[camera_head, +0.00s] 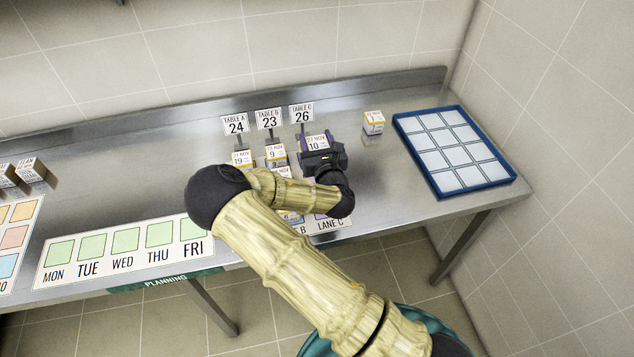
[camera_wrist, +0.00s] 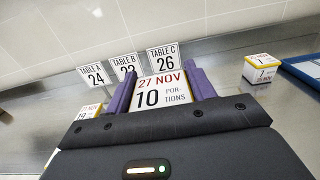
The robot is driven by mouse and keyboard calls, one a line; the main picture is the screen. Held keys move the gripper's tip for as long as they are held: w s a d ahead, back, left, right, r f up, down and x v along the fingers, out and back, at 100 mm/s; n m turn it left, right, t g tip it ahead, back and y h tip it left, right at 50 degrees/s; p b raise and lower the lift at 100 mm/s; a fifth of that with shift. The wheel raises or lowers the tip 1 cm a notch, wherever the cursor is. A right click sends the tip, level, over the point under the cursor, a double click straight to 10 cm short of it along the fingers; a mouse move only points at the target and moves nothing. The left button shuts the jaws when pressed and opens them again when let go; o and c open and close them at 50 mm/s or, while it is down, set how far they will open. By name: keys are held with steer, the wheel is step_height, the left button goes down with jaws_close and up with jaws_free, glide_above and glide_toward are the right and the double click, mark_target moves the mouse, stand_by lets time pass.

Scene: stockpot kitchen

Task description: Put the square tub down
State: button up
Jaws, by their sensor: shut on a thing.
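The square tub (camera_wrist: 162,91) is in my gripper (camera_wrist: 160,88), with a white lid that reads "27 NOV 10 PORTIONS". The purple fingers are shut on its two sides. In the head view the tub (camera_head: 317,142) shows just past my gripper (camera_head: 318,150), in front of the Table C sign (camera_head: 301,113) numbered 26, at the far end of lane C (camera_head: 331,224). I cannot tell whether its base touches the counter. My arm hides much of the lanes.
Tubs marked 19 (camera_head: 241,158) and 9 (camera_head: 276,152) stand to the left, close by. Another tub (camera_head: 373,122) stands alone to the right, before a blue-rimmed tray (camera_head: 484,184) of pale squares. Bare counter (camera_head: 385,165) lies between lane C and the tray.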

steer(key=shift+f, duration=0.1)
steer(key=f, duration=0.3)
steer(key=f+p, duration=0.1)
steer(key=f, duration=0.2)
steer(key=shift+w, duration=0.2)
steer(key=shift+d+f, duration=0.1)
steer(key=shift+s, duration=0.15)
step_height(320, 180, down, 3)
steer(key=shift+s+r+p, duration=0.1)
steer(key=shift+p, duration=0.25)
steer(key=shift+f, duration=0.45)
